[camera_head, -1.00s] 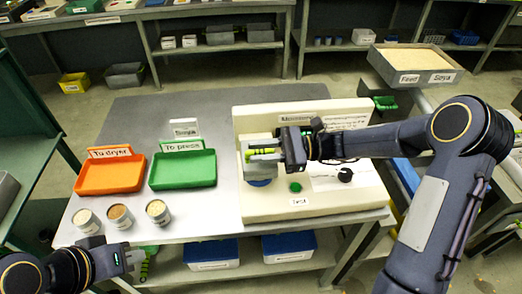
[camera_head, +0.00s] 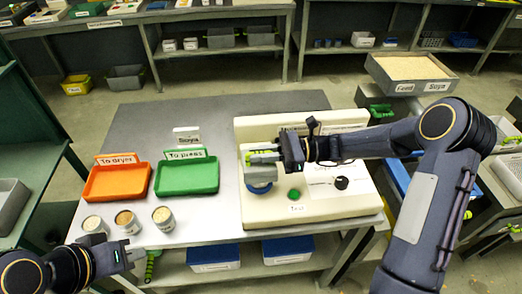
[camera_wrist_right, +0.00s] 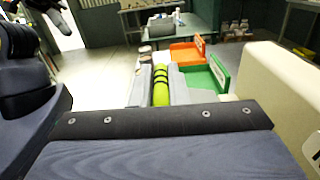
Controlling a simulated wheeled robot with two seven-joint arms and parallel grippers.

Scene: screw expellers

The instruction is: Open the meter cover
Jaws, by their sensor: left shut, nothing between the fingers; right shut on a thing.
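The meter (camera_head: 330,205) is a cream box on the grey table, with a green button (camera_head: 294,194), a black knob (camera_head: 341,183) and a blue round part (camera_head: 259,188) at its left. My right gripper (camera_head: 262,157) is above that blue part, shut on what seems to be the meter cover (camera_head: 262,173), a grey piece mostly hidden by the fingers. In the right wrist view its fingers (camera_wrist_right: 160,88) look close together with green-yellow pads; the held part is not clear there. My left gripper (camera_head: 148,262) is shut and empty at the table's front left edge.
An orange tray (camera_head: 117,183) and a green tray (camera_head: 187,178) lie left of the meter. Several sample cups (camera_head: 163,218) stand in front of them. A bin of feed soya (camera_head: 410,70) is at the back right. The table between trays and meter is clear.

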